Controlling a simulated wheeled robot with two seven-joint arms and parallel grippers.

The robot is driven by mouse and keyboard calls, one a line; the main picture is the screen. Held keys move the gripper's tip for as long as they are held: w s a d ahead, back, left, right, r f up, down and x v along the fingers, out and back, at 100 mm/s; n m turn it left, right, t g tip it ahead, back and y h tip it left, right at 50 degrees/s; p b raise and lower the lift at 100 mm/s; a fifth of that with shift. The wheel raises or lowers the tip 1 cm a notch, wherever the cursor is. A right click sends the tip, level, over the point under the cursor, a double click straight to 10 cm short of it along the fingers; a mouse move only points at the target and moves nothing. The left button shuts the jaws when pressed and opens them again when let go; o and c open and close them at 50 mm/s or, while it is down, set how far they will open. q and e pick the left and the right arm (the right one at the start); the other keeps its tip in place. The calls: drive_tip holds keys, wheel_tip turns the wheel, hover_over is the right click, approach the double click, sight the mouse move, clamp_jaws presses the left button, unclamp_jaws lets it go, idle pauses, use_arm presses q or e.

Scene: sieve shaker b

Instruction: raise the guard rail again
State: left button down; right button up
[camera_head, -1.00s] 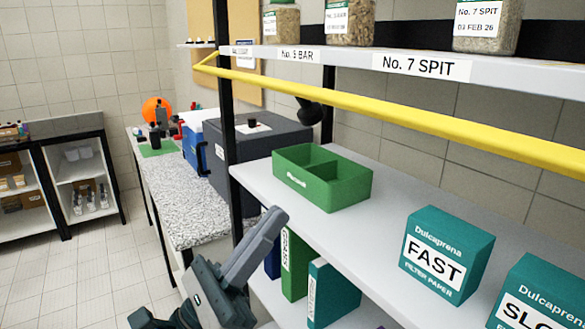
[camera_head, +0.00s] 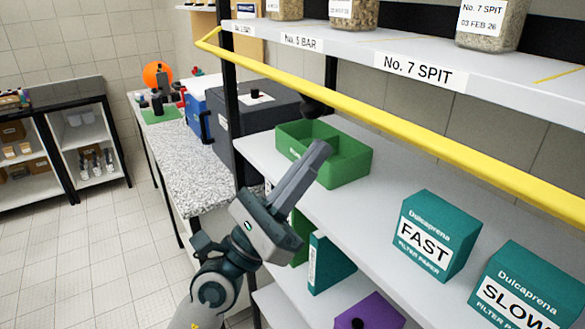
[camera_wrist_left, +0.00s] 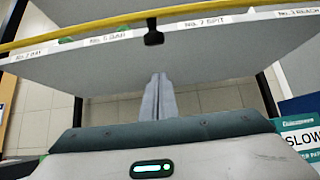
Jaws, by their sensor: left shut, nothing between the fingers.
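The guard rail (camera_head: 400,118) is a long yellow bar. In the head view it runs in front of the upper shelf and lies below its label edge, with a bent end at the far left. In the left wrist view the rail (camera_wrist_left: 95,25) crosses the top left along the shelf edge. A black knob-like part (camera_head: 315,108) hangs below the upper shelf; it also shows in the left wrist view (camera_wrist_left: 153,37). My left gripper (camera_head: 320,150) is shut and empty, fingers pointing up, below the rail and apart from it. My right gripper is not in view.
The upper shelf (camera_head: 500,86) holds jars of grain. The lower shelf (camera_head: 385,190) carries a green divided box (camera_head: 350,165) behind my left gripper and teal filter paper boxes (camera_head: 437,235) to the right. Binders stand below. Space between the shelves is mostly free.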

use_arm(q)
drive_tip(key=r+p, duration=0.1)
drive_tip(key=a+r+p, duration=0.1)
drive_tip(key=s+r, duration=0.1)
drive_tip(key=shift+a+r+p, duration=0.2)
drive_tip(key=shift+r+p, duration=0.15)
drive_tip(key=shift+p, duration=0.05)
